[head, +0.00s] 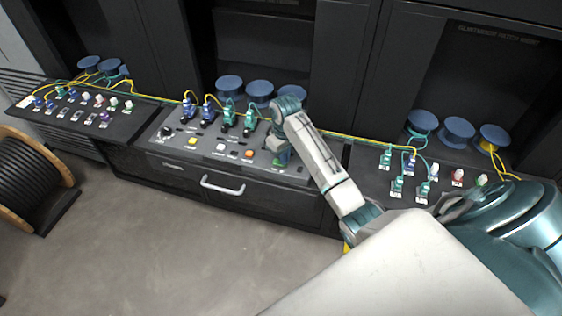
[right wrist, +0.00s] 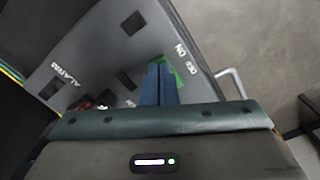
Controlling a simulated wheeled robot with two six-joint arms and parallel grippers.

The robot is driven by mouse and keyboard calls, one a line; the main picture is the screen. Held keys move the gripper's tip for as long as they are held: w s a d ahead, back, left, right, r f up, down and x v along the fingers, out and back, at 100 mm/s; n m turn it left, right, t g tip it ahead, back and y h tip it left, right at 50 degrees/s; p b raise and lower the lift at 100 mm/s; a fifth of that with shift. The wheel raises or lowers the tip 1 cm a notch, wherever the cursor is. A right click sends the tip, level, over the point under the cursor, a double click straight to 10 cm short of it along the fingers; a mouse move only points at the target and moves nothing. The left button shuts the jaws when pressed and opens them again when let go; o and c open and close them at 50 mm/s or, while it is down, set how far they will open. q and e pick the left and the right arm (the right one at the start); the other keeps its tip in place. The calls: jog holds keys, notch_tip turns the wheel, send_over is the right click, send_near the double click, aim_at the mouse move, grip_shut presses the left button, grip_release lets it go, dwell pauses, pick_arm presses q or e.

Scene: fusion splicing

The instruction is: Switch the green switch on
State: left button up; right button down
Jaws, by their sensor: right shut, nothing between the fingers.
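The green switch (right wrist: 188,68) shows in the right wrist view, partly hidden behind my fingertips. White lettering lies beside it on the grey panel. In the head view a bit of green (head: 280,164) shows at the right end of the console, under my right gripper. My right gripper (head: 281,157) is shut and empty, reaching down to the panel. In the right wrist view its blue fingers (right wrist: 160,84) are together, right at the switch. I cannot tell whether they touch it or which way the switch is set. My left gripper is not in view.
A drawer handle (head: 222,186) juts out below. Side panels with connectors flank it. The floor in front is clear.

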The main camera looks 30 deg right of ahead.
jog(key=shift+s+f, duration=0.1)
jog(key=shift+f, duration=0.15)
jog(key=shift+w+r+p, duration=0.2)
jog(key=shift+r+p, duration=0.35)
jog(key=shift+r, duration=0.55)
jog(key=shift+s+r, duration=0.1)
jog(key=shift+r, duration=2.25)
